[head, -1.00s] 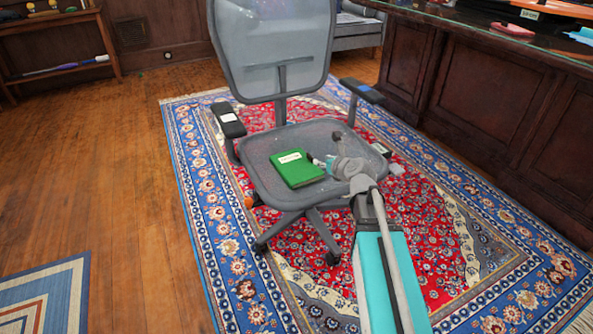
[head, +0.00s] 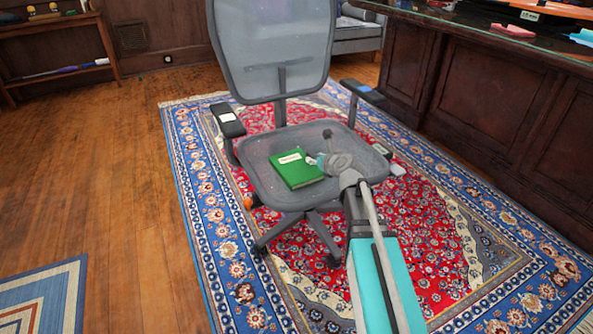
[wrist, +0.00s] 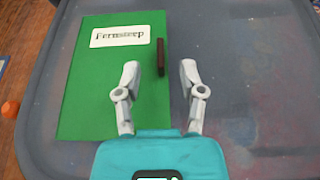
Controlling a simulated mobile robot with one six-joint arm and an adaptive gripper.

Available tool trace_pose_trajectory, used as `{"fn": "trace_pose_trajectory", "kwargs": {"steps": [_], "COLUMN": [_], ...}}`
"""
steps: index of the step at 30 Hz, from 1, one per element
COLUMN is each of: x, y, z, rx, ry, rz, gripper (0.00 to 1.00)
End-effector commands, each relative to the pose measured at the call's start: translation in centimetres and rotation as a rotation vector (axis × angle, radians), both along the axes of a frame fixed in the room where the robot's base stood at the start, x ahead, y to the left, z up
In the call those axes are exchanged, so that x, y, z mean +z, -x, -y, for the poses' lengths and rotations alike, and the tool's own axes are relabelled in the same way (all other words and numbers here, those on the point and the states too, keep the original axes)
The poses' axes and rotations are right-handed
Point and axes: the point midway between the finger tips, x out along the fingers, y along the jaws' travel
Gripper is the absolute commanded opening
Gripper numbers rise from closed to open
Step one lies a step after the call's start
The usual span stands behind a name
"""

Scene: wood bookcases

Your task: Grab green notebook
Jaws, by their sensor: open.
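The green notebook (head: 297,169) lies flat on the seat of the grey office chair (head: 262,160). It has a white label with dark lettering. In the wrist view the green notebook (wrist: 85,95) fills the left half, with a small dark brown piece at its right edge. My gripper (head: 316,161) is over the seat at the notebook's right side. In the wrist view my gripper (wrist: 158,75) is open and empty, its left finger over the notebook and its right finger over the bare seat. The notebook's right edge runs between the fingers. I cannot tell the height gap.
The chair's armrests (head: 228,121) and tall mesh back (head: 270,50) stand around the seat. A dark wooden desk (head: 490,95) is at the right. A small orange object (head: 248,202) shows beside the chair. The wood floor at left (head: 110,180) is clear.

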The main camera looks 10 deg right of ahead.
Motion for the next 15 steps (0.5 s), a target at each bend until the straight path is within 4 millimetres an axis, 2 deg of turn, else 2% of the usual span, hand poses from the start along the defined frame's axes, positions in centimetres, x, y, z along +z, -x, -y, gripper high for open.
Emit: {"fn": "trace_pose_trajectory", "kwargs": {"steps": [1, 6, 15], "x": [-0.6, -1.1, -1.1], "y": [-0.8, -2.2, -2.5], "z": [-0.2, -0.7, -0.8], "rx": [0.000, -0.001, -0.001], "ry": [0.001, 0.000, -0.001], "rz": [0.000, 0.000, 0.000], "gripper": [0.51, 0.51, 0.51]}}
